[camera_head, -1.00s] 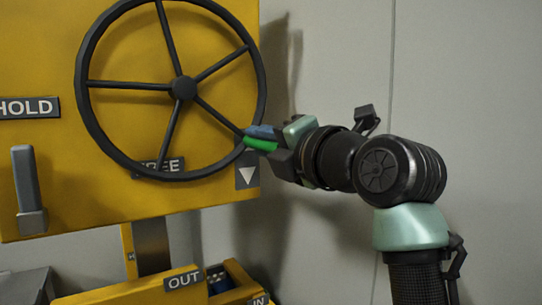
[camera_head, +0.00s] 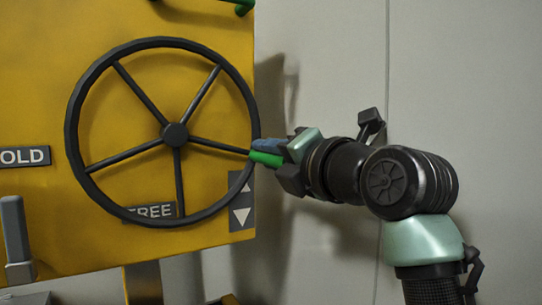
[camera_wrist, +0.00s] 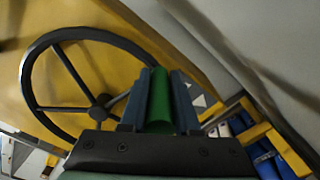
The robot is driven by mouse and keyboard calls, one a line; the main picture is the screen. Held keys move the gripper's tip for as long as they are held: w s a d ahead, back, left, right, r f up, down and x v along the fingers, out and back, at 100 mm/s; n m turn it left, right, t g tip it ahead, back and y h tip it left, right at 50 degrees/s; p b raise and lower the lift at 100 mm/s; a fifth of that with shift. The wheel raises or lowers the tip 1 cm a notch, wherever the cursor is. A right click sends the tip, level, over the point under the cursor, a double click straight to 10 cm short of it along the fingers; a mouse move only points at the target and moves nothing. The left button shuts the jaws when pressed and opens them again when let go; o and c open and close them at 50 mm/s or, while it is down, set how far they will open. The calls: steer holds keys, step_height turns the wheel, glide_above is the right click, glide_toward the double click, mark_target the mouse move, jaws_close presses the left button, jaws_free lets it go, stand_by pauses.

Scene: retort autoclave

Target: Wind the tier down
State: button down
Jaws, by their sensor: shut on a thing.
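The dark spoked handwheel (camera_head: 175,135) stands on the yellow panel (camera_head: 215,40). My gripper (camera_head: 262,150) is at the right of its rim, a little below hub height. It is shut on the green handle (camera_head: 266,159) of the wheel. In the wrist view the green handle (camera_wrist: 159,100) lies between both blue-grey fingers, with the handwheel (camera_wrist: 98,113) behind to the left. A plate with up and down arrows (camera_head: 242,215) is partly behind the rim.
A green bar (camera_head: 243,7) shows at the panel's top edge. A plain grey wall (camera_head: 460,90) is behind my arm. In the wrist view, a yellow frame (camera_wrist: 275,140) with blue items (camera_wrist: 237,126) lies at the lower right.

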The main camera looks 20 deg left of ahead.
steer(key=shift+s+r, duration=0.1)
steer(key=shift+r, duration=0.05)
steer(key=c, duration=0.7)
jaws_free()
steer(key=shift+s+a, duration=0.1)
steer(key=shift+o, duration=0.2)
steer(key=p+v, duration=0.1)
steer(key=v, duration=1.2)
